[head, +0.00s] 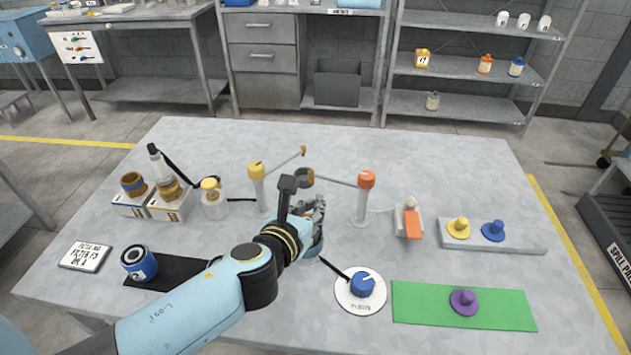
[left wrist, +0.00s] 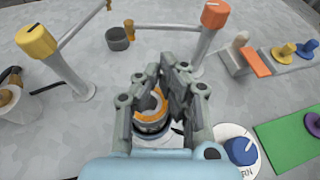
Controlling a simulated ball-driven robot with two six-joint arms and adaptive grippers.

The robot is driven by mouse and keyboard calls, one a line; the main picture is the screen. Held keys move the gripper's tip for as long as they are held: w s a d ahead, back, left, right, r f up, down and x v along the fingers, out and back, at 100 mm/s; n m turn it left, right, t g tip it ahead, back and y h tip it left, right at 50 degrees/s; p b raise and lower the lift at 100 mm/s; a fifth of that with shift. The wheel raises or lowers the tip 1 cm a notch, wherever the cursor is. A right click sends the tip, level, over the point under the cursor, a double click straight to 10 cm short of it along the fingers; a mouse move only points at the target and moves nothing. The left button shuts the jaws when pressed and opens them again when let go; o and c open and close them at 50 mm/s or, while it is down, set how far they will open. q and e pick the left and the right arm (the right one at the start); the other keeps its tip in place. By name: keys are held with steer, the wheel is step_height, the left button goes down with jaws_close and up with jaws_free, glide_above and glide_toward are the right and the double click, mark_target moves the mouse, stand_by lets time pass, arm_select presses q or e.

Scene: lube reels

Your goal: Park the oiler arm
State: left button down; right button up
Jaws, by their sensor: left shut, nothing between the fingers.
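A post with a yellow cap (head: 256,171) carries a thin arm (head: 287,161) reaching to the upper right. Which arm is the oiler arm I cannot tell. My right gripper is not in view.
A blue knob (head: 361,284) sits on a white disc in front. A green mat (head: 412,303) holds a purple knob (head: 464,300). A grey strip (head: 500,243) holds yellow and blue knobs. Bottles stand at left, near a blue can (head: 139,263) on a black mat.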

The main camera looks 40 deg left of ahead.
arm_select(q)
steer(key=shift+b+x, duration=0.6)
steer(key=shift+x, duration=3.35)
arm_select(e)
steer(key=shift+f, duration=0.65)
arm_select(q)
steer(key=shift+s+a, duration=0.1)
steer(key=shift+a, duration=0.1)
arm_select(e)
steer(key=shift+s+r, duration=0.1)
